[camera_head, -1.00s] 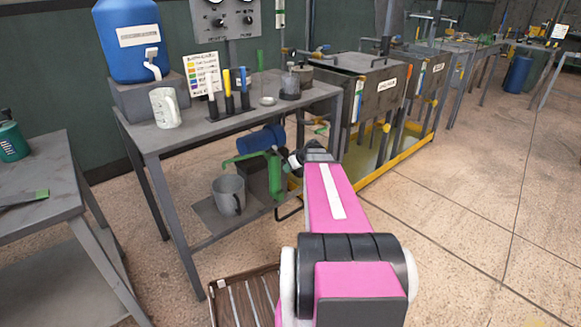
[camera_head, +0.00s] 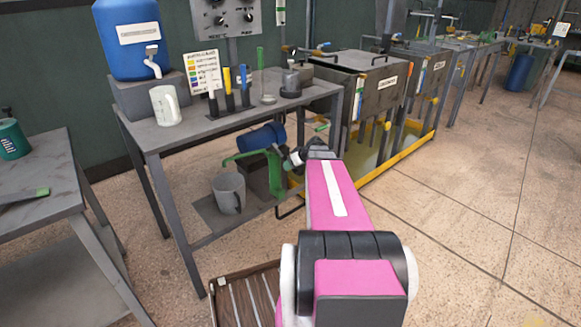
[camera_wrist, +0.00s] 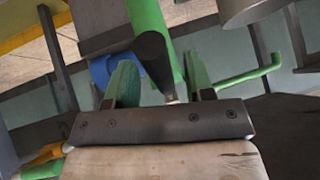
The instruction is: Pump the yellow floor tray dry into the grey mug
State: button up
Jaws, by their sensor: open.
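A green hand pump (camera_head: 274,170) stands under the bench, and its green spout (camera_head: 240,156) reaches left above the grey mug (camera_head: 229,193) on the lower shelf. My gripper (camera_head: 296,158) is beside the pump's upper part. In the wrist view my open gripper (camera_wrist: 162,80) has its green fingers on either side of the pump's black end and thin metal rod (camera_wrist: 172,98); I cannot tell whether they touch. The mug (camera_wrist: 250,8) shows only partly at the top right there. The yellow floor tray (camera_head: 408,153) lies under the tanks, with liquid visible inside; its near end is hidden by my arm.
The bench (camera_head: 215,130) holds a white jug (camera_head: 165,105), several coloured-handled tools and a blue water container (camera_head: 130,40). A blue cylinder (camera_head: 262,137) lies behind the pump. A slatted wooden crate (camera_head: 245,300) is on the floor in front. The floor to the right is clear.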

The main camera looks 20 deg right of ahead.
jog(key=v, duration=0.9)
jog(key=shift+s+r, duration=0.15)
jog(key=shift+r, duration=0.05)
